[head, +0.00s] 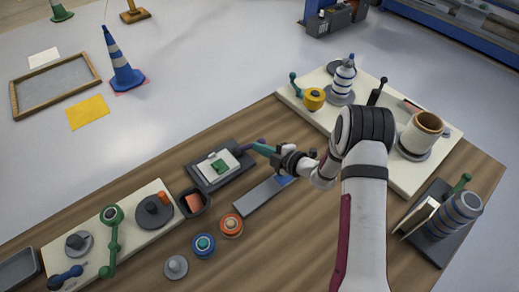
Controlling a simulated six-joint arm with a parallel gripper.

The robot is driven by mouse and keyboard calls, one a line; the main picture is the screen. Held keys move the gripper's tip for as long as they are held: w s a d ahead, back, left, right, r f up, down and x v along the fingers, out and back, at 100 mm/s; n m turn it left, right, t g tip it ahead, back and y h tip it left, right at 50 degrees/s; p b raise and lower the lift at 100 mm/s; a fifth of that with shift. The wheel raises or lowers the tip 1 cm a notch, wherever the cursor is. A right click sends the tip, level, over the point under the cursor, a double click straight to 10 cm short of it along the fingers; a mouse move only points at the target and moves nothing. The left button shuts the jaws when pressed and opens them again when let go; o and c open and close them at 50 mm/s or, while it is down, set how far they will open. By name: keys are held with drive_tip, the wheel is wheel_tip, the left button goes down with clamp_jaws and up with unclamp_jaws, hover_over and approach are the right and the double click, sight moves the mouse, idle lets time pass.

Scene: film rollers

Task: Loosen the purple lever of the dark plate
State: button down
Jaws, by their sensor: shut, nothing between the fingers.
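The dark plate (204,184) lies on the wooden table left of the middle. A pale piece with a green block on it sits on the plate. The purple lever (246,145) shows as a small purple bar at the plate's upper right corner, partly hidden by my gripper. My gripper (254,147) reaches in from the right with its teal fingers shut and empty. Its tips are at or very near the lever; I cannot tell whether they touch it.
A grey flat bar (255,198) lies just below my gripper. A dark cup (194,201) and several round rollers (203,245) stand below the plate. A pale board (130,236) with a green lever is at left. Another board (310,117) with bottles is at upper right.

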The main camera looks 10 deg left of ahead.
sight(264, 140)
drive_tip(key=shift+w+d+n+g+y, duration=0.15)
drive_tip(key=shift+w+n+g+y, duration=0.5)
drive_tip(key=shift+n+g, duration=0.25)
drive_tip(key=shift+w, duration=1)
